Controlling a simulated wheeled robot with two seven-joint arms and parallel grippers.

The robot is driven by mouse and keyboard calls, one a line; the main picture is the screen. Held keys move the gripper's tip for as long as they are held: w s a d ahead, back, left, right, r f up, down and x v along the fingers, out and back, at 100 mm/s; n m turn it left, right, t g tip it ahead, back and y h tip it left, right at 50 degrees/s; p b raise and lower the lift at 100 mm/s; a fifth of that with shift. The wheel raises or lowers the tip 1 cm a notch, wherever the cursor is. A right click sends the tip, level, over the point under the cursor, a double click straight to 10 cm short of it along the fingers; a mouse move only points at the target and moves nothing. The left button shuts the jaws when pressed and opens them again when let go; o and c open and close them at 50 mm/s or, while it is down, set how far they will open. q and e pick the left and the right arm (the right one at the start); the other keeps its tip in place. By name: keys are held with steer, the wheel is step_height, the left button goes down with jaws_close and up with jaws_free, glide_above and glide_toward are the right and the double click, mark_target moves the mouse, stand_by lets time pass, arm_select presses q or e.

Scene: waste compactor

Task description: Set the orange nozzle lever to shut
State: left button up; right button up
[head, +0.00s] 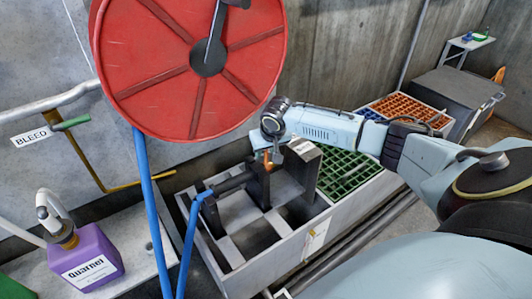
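A small orange lever (267,158) shows at the end of a dark nozzle (232,183), which lies in the grey rack below the hose reel. A blue hose (188,240) runs to the nozzle's left end. My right arm reaches in from the right, and my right gripper (271,145) is right above the lever, pointing down. I cannot tell whether it touches the lever. Its fingers are too small and partly hidden to show whether they are open or shut. My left gripper is not in view.
A large red hose reel (160,75) hangs close above and left of my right gripper. A grey rack (262,250) holds dark dividers and a green grid (345,172). A purple jug (85,258) stands at lower left, below a pipe with a BLEED sign (31,138).

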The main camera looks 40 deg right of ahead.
steer(key=shift+w+f, duration=0.1)
steer(key=shift+f, duration=0.1)
jaws_close()
stand_by(0.5)
